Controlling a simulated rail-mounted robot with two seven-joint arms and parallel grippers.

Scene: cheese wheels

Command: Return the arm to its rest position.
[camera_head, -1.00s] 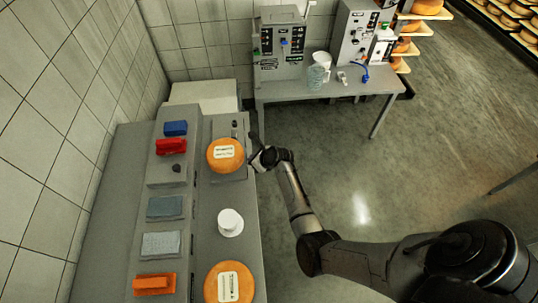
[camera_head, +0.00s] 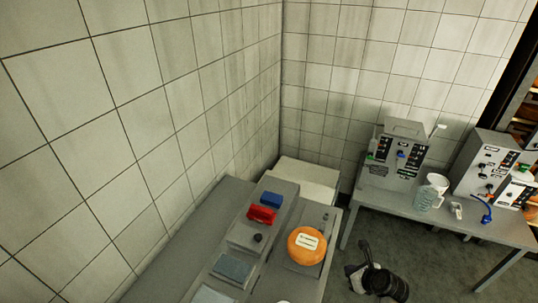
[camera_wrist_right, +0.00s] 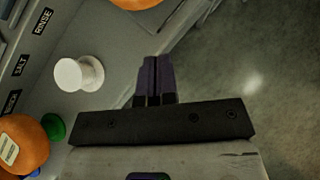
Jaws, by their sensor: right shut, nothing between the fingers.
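My right gripper (camera_head: 364,268) is in the lower part of the head view, beside the right edge of the grey workbench (camera_head: 326,236) and over the floor. In the right wrist view its two fingers (camera_wrist_right: 155,80) are together, with nothing between them. An orange cheese wheel (camera_head: 304,256) with a white label lies on the bench, to the left of the gripper and apart from it. My left gripper is not in view.
A red brush (camera_head: 261,215) and a blue one (camera_head: 271,199) lie on the bench's raised strip. A white spool-shaped object (camera_wrist_right: 78,74) stands on the bench. A table (camera_head: 440,218) with machines and a pitcher (camera_head: 429,196) stands at the right. Open floor lies between.

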